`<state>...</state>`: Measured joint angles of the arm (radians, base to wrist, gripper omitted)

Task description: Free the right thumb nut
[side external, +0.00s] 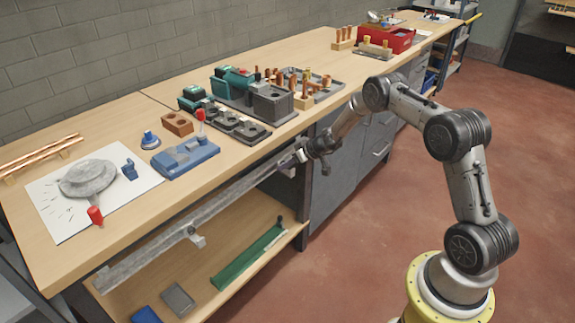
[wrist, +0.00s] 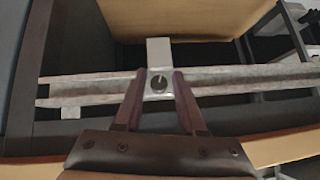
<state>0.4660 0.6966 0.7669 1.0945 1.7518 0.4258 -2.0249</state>
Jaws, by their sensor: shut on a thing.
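A long grey metal bar (side external: 150,252) runs along the front of the bench, below its top. It also crosses the wrist view (wrist: 240,82) from side to side. A bracket (wrist: 159,48) with a pale upright plate sits on the bar. Another bracket (side external: 197,240) is farther left on the bar.
The wooden bench top (side external: 150,222) overhangs close above the bar. A lower shelf (side external: 215,262) holds a green strip (side external: 248,258) and small trays. Grey drawers (side external: 375,150) stand right of my gripper. The red floor (side external: 360,260) in front is clear.

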